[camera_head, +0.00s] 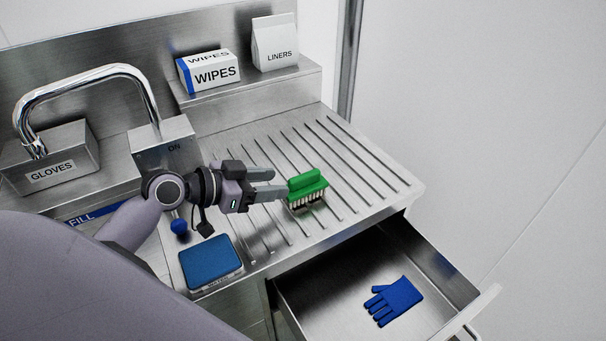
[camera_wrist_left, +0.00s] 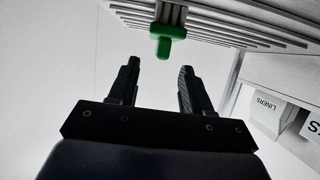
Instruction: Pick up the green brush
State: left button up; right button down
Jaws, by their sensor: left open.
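The green brush (camera_head: 307,186) stands bristles down on the ribbed metal drainboard, its green back on top. In the left wrist view the green brush (camera_wrist_left: 167,38) shows ahead of the fingertips, roughly centred between them. My left gripper (camera_head: 284,184) comes in from the left and is open, with its fingertips close to the brush's left side. In the left wrist view the two fingers of the left gripper (camera_wrist_left: 159,75) are apart with nothing between them. I cannot tell from the head view whether a finger touches the brush. My right gripper is not in view.
An open drawer (camera_head: 345,308) holding a blue glove (camera_head: 394,300) juts out below the drainboard (camera_head: 362,178). A blue pad (camera_head: 210,262) lies in front of my left arm. A faucet (camera_head: 90,77), a gloves box (camera_head: 50,160), wipes (camera_head: 214,71) and liners (camera_head: 275,45) stand behind.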

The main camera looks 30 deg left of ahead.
aim_at(296, 178)
pick_arm(q)
jog(key=shift+w, duration=0.45)
jog(key=shift+x, duration=0.95)
jog(key=shift+r+b+x, duration=0.1)
jog(key=shift+b+x, duration=0.35)
jog(key=shift+x, duration=0.7)
jog(key=shift+r+b+x, duration=0.15)
jog(key=shift+b+x, duration=0.25)
jog(key=shift+x, duration=0.8)
grip_shut()
